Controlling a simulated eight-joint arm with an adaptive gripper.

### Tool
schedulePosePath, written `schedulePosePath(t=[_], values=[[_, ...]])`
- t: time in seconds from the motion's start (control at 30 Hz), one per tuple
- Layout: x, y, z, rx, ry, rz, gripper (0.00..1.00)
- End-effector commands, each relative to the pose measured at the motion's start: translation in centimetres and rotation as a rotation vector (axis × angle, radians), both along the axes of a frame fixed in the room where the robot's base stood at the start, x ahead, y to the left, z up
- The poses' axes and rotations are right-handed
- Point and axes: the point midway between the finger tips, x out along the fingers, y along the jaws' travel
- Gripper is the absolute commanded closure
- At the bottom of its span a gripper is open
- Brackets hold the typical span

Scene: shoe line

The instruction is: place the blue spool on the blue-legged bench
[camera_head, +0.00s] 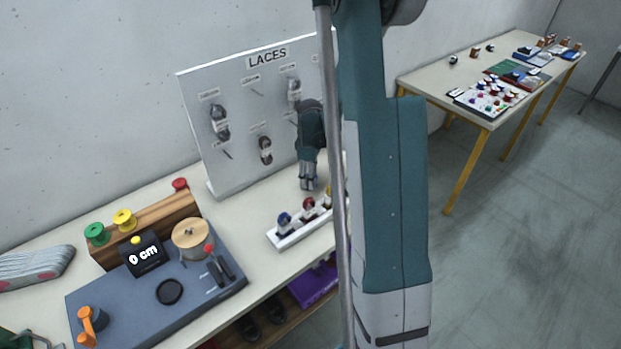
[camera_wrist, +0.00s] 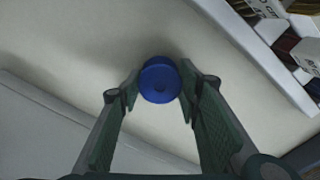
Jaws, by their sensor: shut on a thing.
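My gripper (camera_head: 308,186) points down over the near bench (camera_head: 250,287), between the laces board and a white rack. In the wrist view my gripper (camera_wrist: 159,82) has its fingertips closed on both sides of the blue spool (camera_wrist: 160,88), seen end-on. The pale surface lies below; I cannot tell whether the spool touches it. In the head view the spool is not distinguishable at the fingertips. No blue legs show in either view; the near bench's legs are out of sight. The far bench (camera_head: 430,82) has yellow legs.
The laces board (camera_head: 210,88) stands behind my gripper. The white rack (camera_head: 287,241) with small items is close in front. A wooden holder (camera_head: 150,222) with green, yellow and red spools and a grey measuring device (camera_head: 120,296) are at left. Several items crowd the far bench's right part.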

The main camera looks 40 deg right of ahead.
Motion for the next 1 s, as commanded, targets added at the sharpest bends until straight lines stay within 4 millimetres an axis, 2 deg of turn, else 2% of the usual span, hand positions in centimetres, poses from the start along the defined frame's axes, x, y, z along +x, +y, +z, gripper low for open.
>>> schedulePosePath(t=[0.03,0.13,0.67,1.0], values=[[0.0,0.0,-0.2,0.000,0.000,0.000,0.65],[0.0,0.0,-0.1,0.000,0.000,0.000,0.52],[0.0,0.0,0.3,0.000,0.000,0.000,0.51],[0.0,0.0,3.3,0.000,0.000,0.000,0.51]])
